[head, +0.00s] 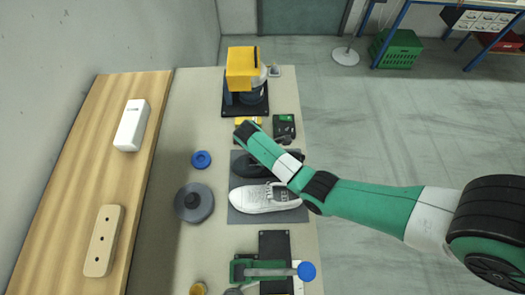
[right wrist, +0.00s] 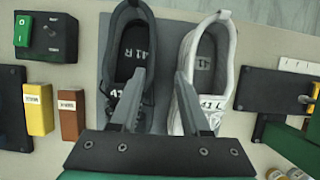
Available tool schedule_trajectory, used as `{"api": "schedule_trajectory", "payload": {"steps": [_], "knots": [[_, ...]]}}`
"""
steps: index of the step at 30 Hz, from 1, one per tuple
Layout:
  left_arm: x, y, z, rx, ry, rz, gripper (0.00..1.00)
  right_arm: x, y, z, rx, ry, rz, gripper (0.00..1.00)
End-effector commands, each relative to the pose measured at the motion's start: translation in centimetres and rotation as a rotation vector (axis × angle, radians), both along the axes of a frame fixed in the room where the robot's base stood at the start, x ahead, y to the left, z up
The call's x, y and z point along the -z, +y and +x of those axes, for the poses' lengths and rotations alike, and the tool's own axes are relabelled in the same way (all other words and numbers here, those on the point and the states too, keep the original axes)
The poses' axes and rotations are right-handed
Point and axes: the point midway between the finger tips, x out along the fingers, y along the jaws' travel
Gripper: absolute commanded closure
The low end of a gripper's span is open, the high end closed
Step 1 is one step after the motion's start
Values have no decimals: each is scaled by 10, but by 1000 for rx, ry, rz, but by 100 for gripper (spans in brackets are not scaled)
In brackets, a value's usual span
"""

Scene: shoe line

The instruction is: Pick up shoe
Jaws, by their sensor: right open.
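A white shoe (head: 262,198) lies on a dark grey mat (head: 236,214), toe left in the head view. A black shoe (head: 246,166) lies beside it, partly hidden by my right arm. In the right wrist view the black shoe (right wrist: 128,52), marked 41 R, is on the left and the white shoe (right wrist: 212,55), marked 41 L, is on the right. My right gripper (right wrist: 160,76) is open; its fingers overlap the facing sides of the two shoes in the picture. Nothing shows held between them; contact cannot be told. My left gripper is not in view.
A yellow machine (head: 241,65) stands at the table's far end. A green press with a blue knob (head: 307,271) is at the near end. A grey round piece (head: 194,203) and blue ring (head: 201,159) lie left of the mat. A control box (right wrist: 47,35) and small blocks (right wrist: 38,108) sit beside the mat.

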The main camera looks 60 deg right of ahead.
Motion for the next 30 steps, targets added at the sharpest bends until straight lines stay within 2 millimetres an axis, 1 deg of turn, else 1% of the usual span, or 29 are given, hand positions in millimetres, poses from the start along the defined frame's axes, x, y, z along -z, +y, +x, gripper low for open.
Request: {"api": "schedule_trajectory", "payload": {"steps": [1,4,8,12,14,18,21,24,29,30], "knots": [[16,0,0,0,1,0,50,17,-2,-3,1,0,0,54],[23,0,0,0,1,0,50,33,-6,-10,1,1,-1,54],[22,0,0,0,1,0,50,47,-11,-16,-1,-1,-2,54],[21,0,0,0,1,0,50,50,-12,-16,-2,-3,-3,54],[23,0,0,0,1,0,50,55,-13,-17,-1,-1,-2,54],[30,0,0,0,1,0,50,78,-22,-23,0,0,-2,54],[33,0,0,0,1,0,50,92,-24,-28,-1,-1,-2,54],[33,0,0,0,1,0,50,97,-26,-30,-2,-3,-3,54],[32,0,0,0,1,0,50,96,-26,-30,-2,-4,-3,54],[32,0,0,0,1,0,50,96,-26,-30,-2,-4,-3,55]]}}
